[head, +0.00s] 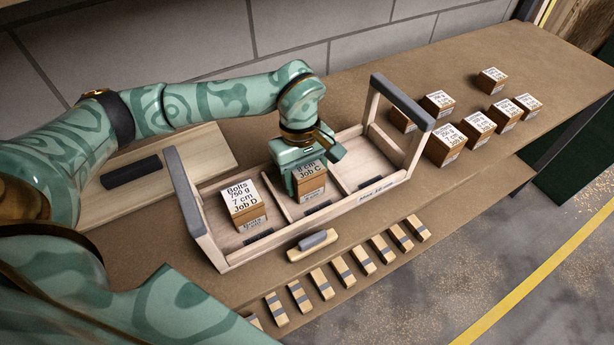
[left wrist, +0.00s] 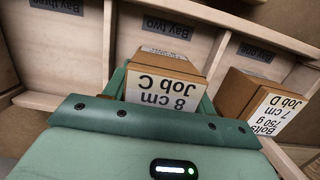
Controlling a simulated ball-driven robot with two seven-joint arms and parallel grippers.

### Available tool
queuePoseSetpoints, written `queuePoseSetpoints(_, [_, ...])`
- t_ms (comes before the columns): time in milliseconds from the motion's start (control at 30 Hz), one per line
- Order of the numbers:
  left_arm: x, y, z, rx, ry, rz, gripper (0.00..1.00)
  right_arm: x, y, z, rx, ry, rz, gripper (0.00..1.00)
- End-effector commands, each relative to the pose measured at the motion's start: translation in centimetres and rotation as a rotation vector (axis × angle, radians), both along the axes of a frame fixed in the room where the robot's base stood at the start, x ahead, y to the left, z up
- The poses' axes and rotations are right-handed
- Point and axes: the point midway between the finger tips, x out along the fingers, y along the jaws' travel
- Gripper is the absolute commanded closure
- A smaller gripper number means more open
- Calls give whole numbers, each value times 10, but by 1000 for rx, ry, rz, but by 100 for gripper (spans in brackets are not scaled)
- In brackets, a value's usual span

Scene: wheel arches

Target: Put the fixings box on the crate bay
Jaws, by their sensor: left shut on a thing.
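A wooden crate (head: 184,200) with grey-topped ends and three bays stands on the bench. My left gripper (head: 308,176) is shut on the Job C fixings box (head: 312,192), a brown box with a white label, at the middle bay. In the left wrist view the Job C box (left wrist: 165,92) sits between the fingers, in front of the "Bay two" label (left wrist: 167,28). Whether its underside touches the bay floor I cannot tell. The Job D bolts box (head: 244,206) stands in the left bay, "Bay one". The right bay, "Bay three" (left wrist: 57,6), is empty. My right gripper is not in view.
Several labelled boxes (head: 478,125) stand on the bench right of the crate. A row of small wooden blocks (head: 322,283) and a grey-topped wooden piece (head: 313,244) lie in front. A board with a dark bar (head: 131,172) lies behind left. A block wall (head: 200,40) runs behind.

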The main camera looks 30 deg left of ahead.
Motion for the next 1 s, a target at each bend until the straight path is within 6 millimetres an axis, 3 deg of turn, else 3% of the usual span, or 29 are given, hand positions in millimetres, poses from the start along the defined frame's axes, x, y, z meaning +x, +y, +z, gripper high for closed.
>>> queuePoseSetpoints(333, [1, 0, -2, 0, -2, 0, 87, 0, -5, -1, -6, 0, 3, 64])
queuePoseSetpoints(367, [0, 0, -2, 0, -1, 0, 35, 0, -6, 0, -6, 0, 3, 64])
queuePoseSetpoints(400, [0, 0, -2, 0, -1, 0, 24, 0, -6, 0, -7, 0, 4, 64])
queuePoseSetpoints(433, [0, 0, -2, 0, -1, 0, 22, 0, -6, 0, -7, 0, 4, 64])
queuePoseSetpoints(767, [1, 0, 4, 0, -4, 0, 22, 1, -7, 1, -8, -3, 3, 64])
queuePoseSetpoints(1000, [5, 7, 54, 1, -10, 2, 22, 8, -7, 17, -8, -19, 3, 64])
